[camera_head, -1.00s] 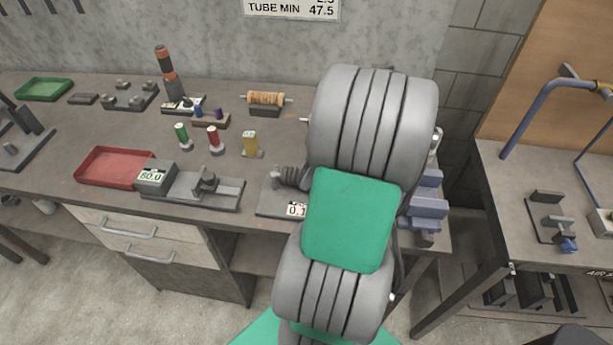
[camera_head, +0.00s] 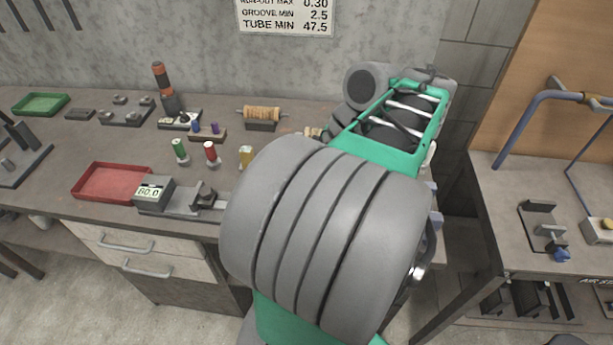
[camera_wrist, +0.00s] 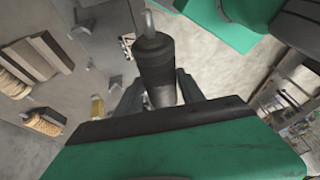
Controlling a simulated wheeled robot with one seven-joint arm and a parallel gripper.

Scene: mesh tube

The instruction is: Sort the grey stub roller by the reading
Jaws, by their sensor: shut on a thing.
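The grey stub roller (camera_wrist: 157,68) is a dark grey cylinder with a light shaft end, seen in the wrist view. My gripper (camera_wrist: 158,92) is shut on it, with one finger on each side. In the head view my arm hides the gripper and the roller. A gauge with a readout of 80.0 (camera_head: 153,193) stands at the bench front, its cradle partly behind my arm. A red tray (camera_head: 112,183) lies left of it, and a green tray (camera_head: 41,104) at the far back left. The wall sign (camera_head: 287,16) lists run-out max 0.30, groove min 2.5, tube min 47.5.
Green (camera_head: 179,151), red (camera_head: 211,153) and yellow (camera_head: 246,156) small pieces stand mid-bench. A tan-wrapped roller (camera_head: 262,113) rests on a stand behind. A black-and-orange post (camera_head: 161,85) rises at the back. A second bench (camera_head: 492,185) is at right.

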